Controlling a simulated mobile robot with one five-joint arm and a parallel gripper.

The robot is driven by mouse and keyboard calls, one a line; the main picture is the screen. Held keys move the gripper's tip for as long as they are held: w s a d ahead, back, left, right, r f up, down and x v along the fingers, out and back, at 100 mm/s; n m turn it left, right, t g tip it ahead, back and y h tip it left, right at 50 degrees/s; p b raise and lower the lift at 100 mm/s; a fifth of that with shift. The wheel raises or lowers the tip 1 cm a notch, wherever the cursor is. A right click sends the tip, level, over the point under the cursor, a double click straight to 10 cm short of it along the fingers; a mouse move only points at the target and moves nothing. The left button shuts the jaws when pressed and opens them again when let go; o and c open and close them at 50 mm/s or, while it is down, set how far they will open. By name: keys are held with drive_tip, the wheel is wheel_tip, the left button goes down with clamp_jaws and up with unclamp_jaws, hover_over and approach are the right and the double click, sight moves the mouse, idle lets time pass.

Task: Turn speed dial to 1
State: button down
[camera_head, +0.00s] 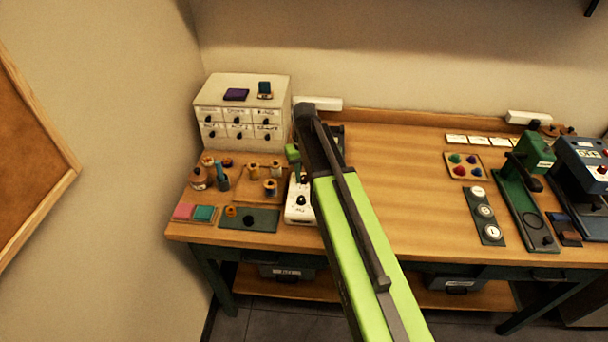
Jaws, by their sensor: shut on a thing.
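A small white control box (294,216) stands near the front edge of the table, left of my raised arm. A dark round knob, the speed dial (301,200), sits on its top with a small label in front. My gripper (301,180) points down over the box and is shut on the dial, as far as this small view shows. My arm partly covers the box's right side and what stands behind it. The dial's pointer and numbers are too small to read.
A white drawer cabinet (243,92) stands at the back left. Wooden spool holders (262,185) and a dark green pad (248,220) lie left of the box. The middle of the wooden table (395,165) is clear. A green press (534,151) stands at the right.

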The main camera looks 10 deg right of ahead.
sight(304, 177)
idle(0.3)
drive_tip(key=c, duration=1.1)
unclamp_jaws()
drive_tip(key=shift+c, duration=0.2)
drive_tip(key=shift+r, duration=0.15)
wheel_tip(304, 177, up, 17)
drive_tip(key=p, duration=1.7)
